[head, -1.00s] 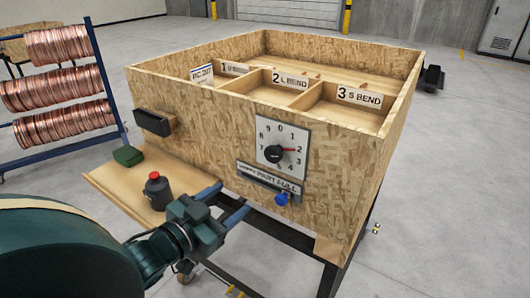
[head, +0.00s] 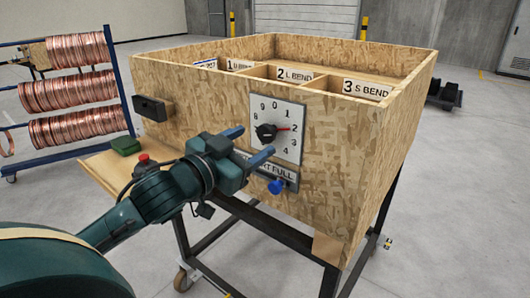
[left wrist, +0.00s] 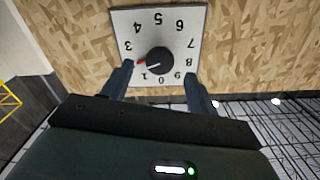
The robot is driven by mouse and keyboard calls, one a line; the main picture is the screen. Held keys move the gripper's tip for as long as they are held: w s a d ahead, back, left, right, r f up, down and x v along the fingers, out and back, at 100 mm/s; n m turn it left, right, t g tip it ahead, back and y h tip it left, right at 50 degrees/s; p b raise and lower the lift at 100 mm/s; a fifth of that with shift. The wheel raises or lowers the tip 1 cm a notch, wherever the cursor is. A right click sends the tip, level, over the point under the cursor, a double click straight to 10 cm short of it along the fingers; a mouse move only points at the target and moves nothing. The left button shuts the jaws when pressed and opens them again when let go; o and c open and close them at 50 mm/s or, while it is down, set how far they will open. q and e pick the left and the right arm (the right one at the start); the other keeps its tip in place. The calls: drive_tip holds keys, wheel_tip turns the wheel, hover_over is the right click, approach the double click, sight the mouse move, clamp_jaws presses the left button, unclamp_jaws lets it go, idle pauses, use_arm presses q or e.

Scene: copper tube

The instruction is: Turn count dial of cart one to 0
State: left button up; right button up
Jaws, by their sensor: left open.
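The count dial plate (head: 292,152) is white with a ring of digits and sits on the front wall of the wooden cart box (head: 330,150). Its round black knob (head: 266,133) has a red pointer directed at about 2. The dial also shows upside down in the left wrist view, with its knob (left wrist: 159,60) between my fingers. My left gripper (head: 251,143) is open, its blue fingers in front of the dial's lower left. In the left wrist view the left gripper (left wrist: 158,74) spans the dial's lower part; no grip on the knob shows. My right gripper is not in view.
Below the dial are a partly hidden label strip (head: 262,167) and a blue knob (head: 275,187). A black handle block (head: 153,108) is on the wall at left. A green block (head: 126,145) and a red-topped item (head: 143,158) are on the side shelf (head: 98,167). A copper coil rack (head: 67,90) stands at left.

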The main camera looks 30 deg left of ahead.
sight(264, 135)
use_arm(q)
drive_tip(key=shift+w+r+p, duration=0.15)
drive_tip(key=shift+w+p, duration=0.5)
drive_tip(key=shift+w+d, duration=0.1)
drive_tip(key=shift+w, duration=1)
drive_tip(key=shift+w+d+p, duration=0.1)
drive_tip(key=shift+w+p, duration=0.25)
drive_tip(key=shift+w, duration=0.6)
drive_tip(key=shift+c, duration=0.2)
drive_tip(key=c, duration=0.9)
